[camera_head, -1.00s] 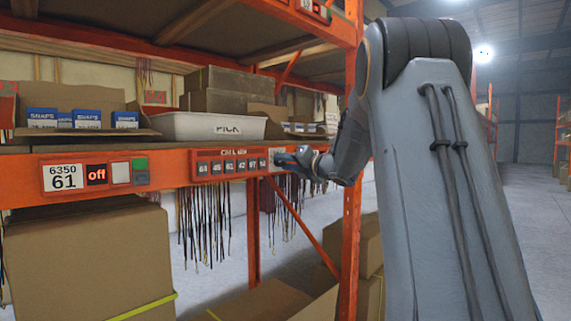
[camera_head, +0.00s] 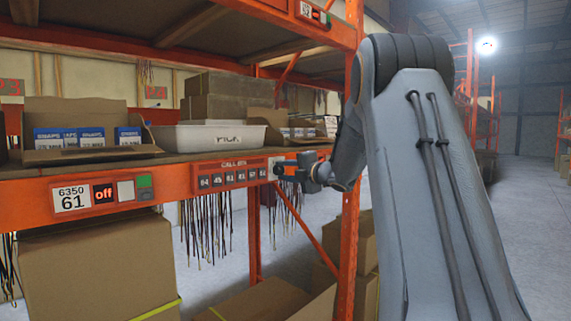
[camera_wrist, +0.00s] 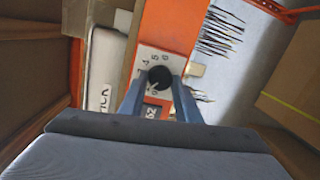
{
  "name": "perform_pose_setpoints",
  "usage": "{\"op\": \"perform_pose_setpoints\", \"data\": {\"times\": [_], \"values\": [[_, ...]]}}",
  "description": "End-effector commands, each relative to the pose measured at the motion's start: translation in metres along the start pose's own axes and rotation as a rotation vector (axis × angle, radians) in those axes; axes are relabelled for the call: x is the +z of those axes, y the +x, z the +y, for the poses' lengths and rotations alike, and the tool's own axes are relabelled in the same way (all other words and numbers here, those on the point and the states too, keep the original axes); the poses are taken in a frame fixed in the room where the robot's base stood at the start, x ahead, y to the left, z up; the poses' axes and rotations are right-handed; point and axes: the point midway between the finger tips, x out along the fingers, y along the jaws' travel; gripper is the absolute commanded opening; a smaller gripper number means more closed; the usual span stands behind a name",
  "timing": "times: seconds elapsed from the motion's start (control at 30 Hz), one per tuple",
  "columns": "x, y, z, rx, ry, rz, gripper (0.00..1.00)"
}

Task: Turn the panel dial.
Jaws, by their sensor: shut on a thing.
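The panel dial (camera_wrist: 160,77) is a round black knob on a white plate with printed numbers, mounted on the orange shelf beam. In the wrist view my gripper (camera_wrist: 160,84) has its two blue-grey fingers on either side of the dial, shut on it. In the head view my gripper (camera_head: 284,171) is at the right end of the call panel (camera_head: 232,175), in front of the white dial plate (camera_head: 273,164). The dial itself is hidden there by my gripper. The dial's exact setting is too small to read.
A white bin (camera_head: 208,136) marked PICK and an open carton (camera_head: 80,129) of blue boxes stand on the shelf above the beam. A label panel (camera_head: 103,193) reads 6350 61 and off. Dark cords (camera_head: 207,228) hang below. An orange upright (camera_head: 350,220) stands close by my arm.

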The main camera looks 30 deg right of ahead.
Motion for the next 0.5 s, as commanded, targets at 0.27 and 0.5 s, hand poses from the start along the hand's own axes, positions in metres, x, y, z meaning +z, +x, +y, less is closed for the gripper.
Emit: {"op": "perform_pose_setpoints", "data": {"times": [0.27, 0.5], "values": [[0.0018, -0.0017, 0.0033, -0.024, 0.263, 0.021, 0.08], [0.0027, -0.0016, 0.0039, -0.043, 0.486, 0.039, 0.08]]}}
